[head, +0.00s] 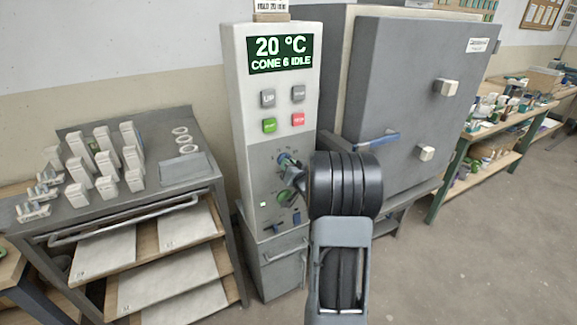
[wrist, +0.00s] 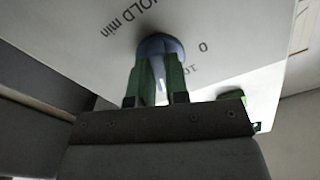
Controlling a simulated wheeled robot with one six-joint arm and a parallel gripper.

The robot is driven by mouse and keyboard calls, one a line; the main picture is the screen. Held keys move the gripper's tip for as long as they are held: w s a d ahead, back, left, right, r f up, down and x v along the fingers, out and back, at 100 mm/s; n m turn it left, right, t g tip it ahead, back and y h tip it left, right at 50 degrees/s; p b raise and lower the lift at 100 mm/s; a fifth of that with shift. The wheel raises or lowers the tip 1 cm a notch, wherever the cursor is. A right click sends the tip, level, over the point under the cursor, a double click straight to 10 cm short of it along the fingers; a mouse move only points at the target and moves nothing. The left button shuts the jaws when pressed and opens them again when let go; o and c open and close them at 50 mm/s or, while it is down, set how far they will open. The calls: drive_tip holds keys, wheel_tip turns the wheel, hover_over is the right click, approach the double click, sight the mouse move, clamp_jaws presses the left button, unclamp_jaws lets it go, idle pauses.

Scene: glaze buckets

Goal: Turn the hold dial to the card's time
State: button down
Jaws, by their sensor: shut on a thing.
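The hold dial is a round blue knob (wrist: 158,44) on the pale control panel, marked "HOLD min" in the wrist view. My gripper (wrist: 159,68) is shut on it, with one green finger on each side. A "0" and a "10" show to the right of the knob. In the head view the knob (head: 286,159) sits below the buttons, partly covered by my gripper (head: 295,176) and arm. I cannot tell which mark the dial points at. The card (head: 271,6) on top of the panel is cut by the frame edge; its lettering seems to read "HOLD 20 MIN".
The controller's screen (head: 280,53) reads "20 °C CONE 6 IDLE", above grey, green and red buttons. A grey kiln (head: 405,100) stands close on the right. A rack (head: 205,187) with small white pieces stands left. The floor at the right is clear.

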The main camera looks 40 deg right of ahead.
drive_tip(key=c, duration=1.1)
unclamp_jaws()
drive_tip(key=s, duration=0.4)
drive_tip(key=s+a, duration=0.1)
drive_tip(key=s, duration=0.4)
drive_tip(key=s+a, duration=0.1)
drive_tip(key=s, duration=0.3)
drive_tip(key=shift+s, duration=0.35)
